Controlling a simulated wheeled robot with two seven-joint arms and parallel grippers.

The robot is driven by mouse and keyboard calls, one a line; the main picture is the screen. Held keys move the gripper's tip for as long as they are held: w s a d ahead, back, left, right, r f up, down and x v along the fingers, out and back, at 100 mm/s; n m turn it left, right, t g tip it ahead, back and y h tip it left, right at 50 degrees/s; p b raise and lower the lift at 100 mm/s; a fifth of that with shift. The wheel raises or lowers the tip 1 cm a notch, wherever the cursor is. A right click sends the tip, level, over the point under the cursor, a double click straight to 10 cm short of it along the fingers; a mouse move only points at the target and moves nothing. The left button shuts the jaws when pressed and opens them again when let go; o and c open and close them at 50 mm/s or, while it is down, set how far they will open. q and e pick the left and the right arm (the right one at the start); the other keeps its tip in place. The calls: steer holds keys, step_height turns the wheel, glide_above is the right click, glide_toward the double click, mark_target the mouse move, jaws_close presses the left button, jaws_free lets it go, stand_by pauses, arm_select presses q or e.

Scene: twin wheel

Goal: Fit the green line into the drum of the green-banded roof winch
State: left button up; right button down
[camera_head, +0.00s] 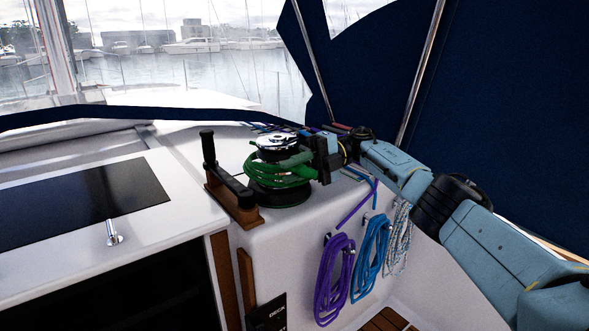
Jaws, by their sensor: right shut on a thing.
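The roof winch (278,142) stands on the white cabin roof, with a shiny metal top and a dark base (278,194). Several loops of green line (275,173) lie around its drum, between top and base. The green band cannot be told apart from the line. My right gripper (314,155) comes in from the right and is at the right side of the winch, close against the loops. It is shut on the green line; its fingertips are partly hidden. My left gripper is not in view.
A black winch handle (226,172) stands in a wooden holder just left of the winch. Purple (334,278), blue (371,258) and white (398,240) coiled lines hang on the wall below right. A dark hatch (85,201) lies left. A blue canvas (510,120) rises behind my right arm.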

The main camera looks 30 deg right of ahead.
steer(key=shift+f+b, duration=0.8)
steer(key=shift+f, duration=0.2)
steer(key=c, duration=1.1)
jaws_free()
steer(key=shift+c, duration=0.2)
